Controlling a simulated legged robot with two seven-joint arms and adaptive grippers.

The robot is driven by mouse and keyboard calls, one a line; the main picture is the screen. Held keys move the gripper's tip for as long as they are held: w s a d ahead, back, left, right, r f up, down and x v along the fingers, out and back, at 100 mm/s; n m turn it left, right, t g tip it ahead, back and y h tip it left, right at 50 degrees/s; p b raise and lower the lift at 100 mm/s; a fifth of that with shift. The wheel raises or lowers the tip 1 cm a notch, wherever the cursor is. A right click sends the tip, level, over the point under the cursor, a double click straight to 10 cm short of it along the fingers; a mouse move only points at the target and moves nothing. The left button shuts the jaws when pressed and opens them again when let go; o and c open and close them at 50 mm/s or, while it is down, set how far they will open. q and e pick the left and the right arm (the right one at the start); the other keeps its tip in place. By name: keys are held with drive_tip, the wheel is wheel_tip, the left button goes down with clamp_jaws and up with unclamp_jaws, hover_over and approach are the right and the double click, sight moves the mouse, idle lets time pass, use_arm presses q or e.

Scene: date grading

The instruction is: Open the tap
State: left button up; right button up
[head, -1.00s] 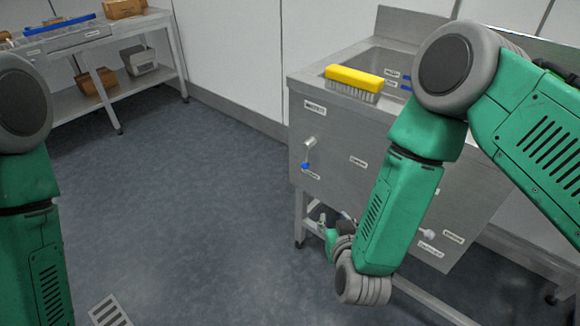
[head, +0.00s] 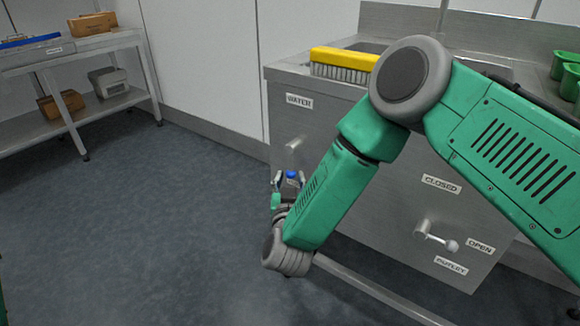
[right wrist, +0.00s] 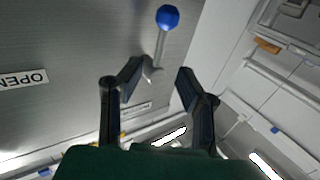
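The water tap is a short metal lever with a blue knob (head: 292,175) on the sink's steel front, below the WATER label (head: 299,100). The lever hangs down from its pivot (head: 294,145). My right gripper (head: 289,181) is at the knob's height, its fingers apart on either side of it in the head view. In the right wrist view my right gripper (right wrist: 160,70) is open and empty. There the lever's pivot end shows between the fingertips, and the blue knob (right wrist: 167,17) lies beyond them; contact cannot be told. My left gripper is out of view.
A second lever with a pale knob (head: 452,246) sits lower right, near CLOSED, OPEN and OUTLET labels. A yellow brush (head: 343,60) lies on the sink rim. Green containers (head: 565,68) stand at the right. A steel table (head: 85,45) stands back left; the floor between is clear.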

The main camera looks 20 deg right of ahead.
sight(290, 163)
drive_tip(key=b+x, duration=0.2)
drive_tip(key=x, duration=0.5)
drive_tip(key=shift+w+d, duration=0.1)
drive_tip(key=shift+w, duration=0.2)
drive_tip(key=shift+f, duration=0.1)
clamp_jaws()
